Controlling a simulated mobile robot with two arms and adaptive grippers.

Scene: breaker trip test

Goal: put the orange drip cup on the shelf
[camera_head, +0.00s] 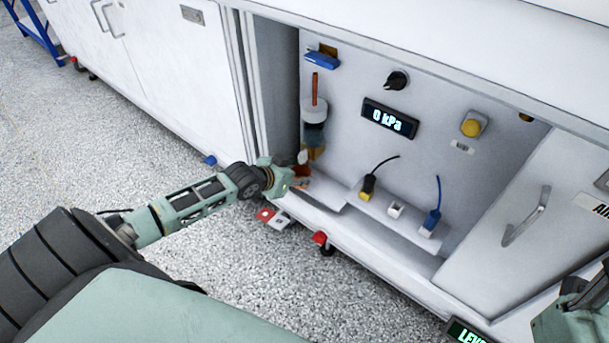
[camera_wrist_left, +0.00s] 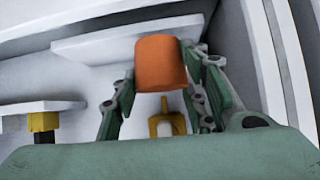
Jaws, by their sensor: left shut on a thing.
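The orange drip cup (camera_wrist_left: 160,63) is between the fingers of my left gripper (camera_wrist_left: 160,100) in the left wrist view. The gripper is shut on it. In the head view my left gripper (camera_head: 290,172) is at the left front of the open cabinet bay, with the cup (camera_head: 303,173) mostly hidden behind it. A white ledge (camera_head: 325,190) is just right of the gripper, and it may be the shelf. In the left wrist view a white ledge (camera_wrist_left: 100,44) shows behind the cup; contact cannot be told. My right arm shows partly at the lower right; its fingers are unclear.
A ledge (camera_head: 385,210) right of the gripper bears black, white and blue connectors. Above it are a "0 kPa" display (camera_head: 390,118) and a black knob (camera_head: 397,80). A cabinet door (camera_head: 515,215) stands right.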

